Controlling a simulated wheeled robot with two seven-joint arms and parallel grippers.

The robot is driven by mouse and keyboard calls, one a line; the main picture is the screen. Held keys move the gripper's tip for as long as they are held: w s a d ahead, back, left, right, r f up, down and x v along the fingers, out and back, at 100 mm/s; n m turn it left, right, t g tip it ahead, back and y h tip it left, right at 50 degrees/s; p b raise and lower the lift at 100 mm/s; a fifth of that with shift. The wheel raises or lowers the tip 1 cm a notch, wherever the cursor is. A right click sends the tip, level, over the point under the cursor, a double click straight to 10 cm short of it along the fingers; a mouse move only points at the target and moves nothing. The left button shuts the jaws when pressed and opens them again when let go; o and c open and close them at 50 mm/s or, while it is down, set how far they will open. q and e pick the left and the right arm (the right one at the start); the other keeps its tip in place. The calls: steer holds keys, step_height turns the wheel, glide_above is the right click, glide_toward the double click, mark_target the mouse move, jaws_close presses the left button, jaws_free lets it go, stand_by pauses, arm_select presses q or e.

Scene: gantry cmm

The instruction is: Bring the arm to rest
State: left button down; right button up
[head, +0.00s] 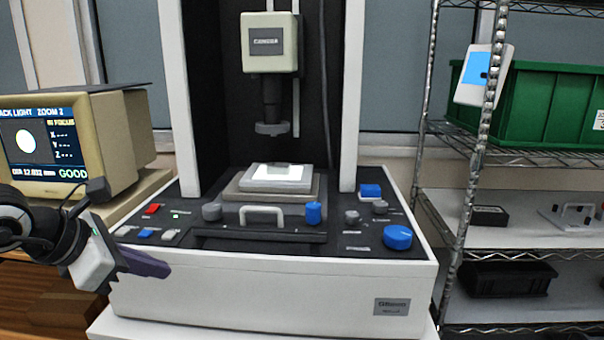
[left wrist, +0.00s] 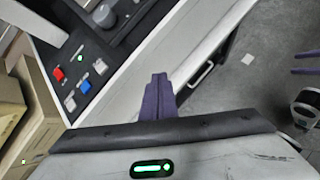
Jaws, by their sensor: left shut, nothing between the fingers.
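My left gripper (head: 147,264) has purple fingers and hangs in front of the machine's left front corner in the head view. Its fingers are closed together with nothing between them, as the left wrist view (left wrist: 157,98) also shows. The measuring machine (head: 262,285) stands in the middle, with a dark control panel, knobs and a white front. The fingers appear in front of its white front face; I cannot tell whether they touch it. My right gripper does not show in the head view.
A beige monitor (head: 97,130) showing GOOD stands at the left. A lit stage (head: 277,174) with a part on it sits under the machine's probe head (head: 271,128). A wire shelf with a green bin (head: 555,105) stands at the right. Grey floor (left wrist: 242,85) shows beside the machine.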

arm_select(q)
steer(key=s+d+n+h, duration=0.3)
steer(key=d+h, duration=0.1)
steer(key=d, duration=0.3)
steer(key=s+d+f+n+h+p, duration=0.1)
steer(key=s+d+n+h, duration=0.15)
steer(key=d+h, duration=0.35)
steer(key=s+d+n+h, duration=0.3)
steer(key=d+n, duration=0.1)
steer(key=d, duration=0.4)
steer(key=w+a+f+n+t+y+p, duration=0.1)
steer(key=a+f+n+t+y, duration=0.5)
steer(key=n, duration=0.6)
steer(key=a+f+n+t+y, duration=0.3)
steer(key=f+n+y, duration=0.1)
steer(key=f+n, duration=0.6)
steer(key=s+a+f+n+g+y, duration=0.1)
steer(key=s+f+n+g, duration=0.3)
steer(key=s+f, duration=0.5)
steer(key=s+a+f+n+g+y, duration=0.1)
steer(key=s+f+n+g+y, duration=0.2)
steer(key=s+f+n, duration=0.5)
step_height(320, 180, down, 3)
steer(key=shift+s+a+r+g+y+p, duration=0.1)
steer(key=shift+s+a+g+y+p, duration=0.25)
steer(key=shift+s+g, duration=0.15)
steer(key=shift+w, duration=0.1)
